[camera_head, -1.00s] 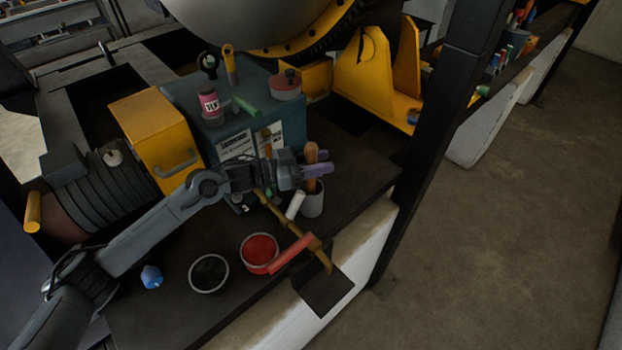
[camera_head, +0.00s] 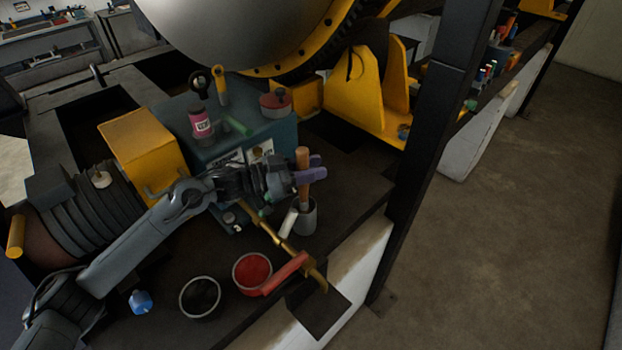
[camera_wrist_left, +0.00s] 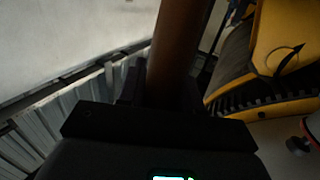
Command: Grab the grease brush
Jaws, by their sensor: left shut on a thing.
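The grease brush, seen as an upright brown wooden handle (camera_head: 302,158), stands over a grey cup (camera_head: 306,222) on the dark bench. Its lower end reaches down to the cup's mouth, and its bristles are hidden. My left gripper (camera_head: 304,175), with purple fingertips, is shut around the handle above the cup. In the left wrist view the brown handle (camera_wrist_left: 178,50) rises between the fingers, which are dark and hard to make out. My right gripper is not in view.
A white cylinder (camera_head: 288,222) leans beside the cup. A red tin (camera_head: 252,272), a black tin (camera_head: 200,297) and a brass piece with a red grip (camera_head: 286,273) lie in front. A teal box (camera_head: 200,125) stands behind the arm. A dark post (camera_head: 428,150) rises at the right.

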